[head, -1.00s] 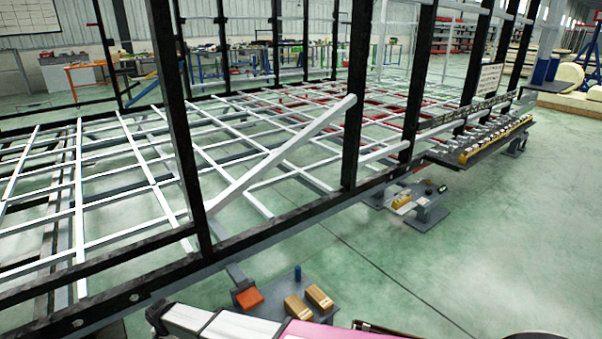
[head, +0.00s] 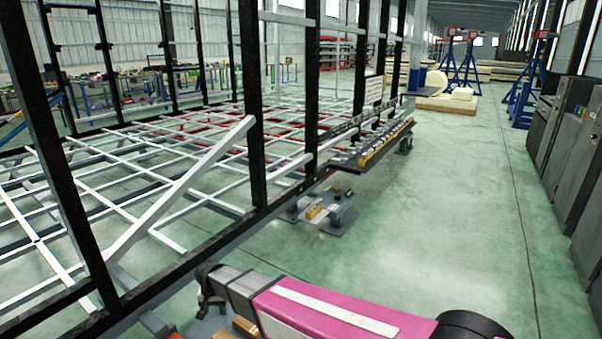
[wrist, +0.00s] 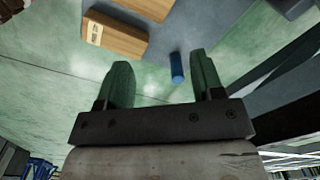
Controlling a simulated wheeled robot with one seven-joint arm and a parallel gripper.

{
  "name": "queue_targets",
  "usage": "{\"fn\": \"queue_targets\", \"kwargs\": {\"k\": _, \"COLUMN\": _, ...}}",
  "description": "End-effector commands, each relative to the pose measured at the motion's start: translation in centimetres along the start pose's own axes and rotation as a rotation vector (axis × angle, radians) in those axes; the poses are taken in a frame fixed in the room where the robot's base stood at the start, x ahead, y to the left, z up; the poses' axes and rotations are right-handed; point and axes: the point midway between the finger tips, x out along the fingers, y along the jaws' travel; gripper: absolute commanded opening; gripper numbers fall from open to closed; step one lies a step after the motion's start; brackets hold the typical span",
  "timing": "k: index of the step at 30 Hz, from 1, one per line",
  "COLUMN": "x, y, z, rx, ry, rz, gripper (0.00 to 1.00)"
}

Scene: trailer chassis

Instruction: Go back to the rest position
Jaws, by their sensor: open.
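In the head view my gripper (head: 207,292) is at the end of my pink arm, low in the picture, beside the black rail of the trailer chassis (head: 215,240). A small blue cylinder (wrist: 177,67) shows beyond the fingers in the wrist view and is not held. Two wooden blocks, one nearer (wrist: 115,36) and one farther (wrist: 150,8), lie on the grey plate there.
The chassis frame with black posts (head: 250,110) fills the left of the head view. A rack with a yellow edge (head: 375,150) sticks out from its side. Grey cabinets (head: 580,160) stand at the right. The green floor (head: 450,220) between them is clear.

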Motion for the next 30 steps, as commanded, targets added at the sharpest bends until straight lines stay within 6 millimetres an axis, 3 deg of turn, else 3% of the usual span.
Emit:
{"fn": "queue_targets", "kwargs": {"k": 1, "x": -0.8, "y": 2.6, "z": -0.6, "rx": 0.011, "ry": 0.0, "rz": 0.0, "gripper": 0.61}}
{"fn": "queue_targets", "kwargs": {"k": 9, "x": -3.8, "y": 13.9, "z": -3.6, "rx": 0.032, "ry": 0.002, "rz": -0.001, "gripper": 0.61}}
{"fn": "queue_targets", "kwargs": {"k": 15, "x": -6.0, "y": 22.2, "z": -4.3, "rx": 0.048, "ry": 0.002, "rz": 0.0, "gripper": 0.61}}
{"fn": "queue_targets", "kwargs": {"k": 23, "x": -8.6, "y": 32.5, "z": -3.7, "rx": 0.07, "ry": 0.004, "rz": 0.0, "gripper": 0.61}}
{"fn": "queue_targets", "kwargs": {"k": 30, "x": -11.0, "y": 41.4, "z": -1.5, "rx": 0.088, "ry": 0.004, "rz": 0.001, "gripper": 0.61}}
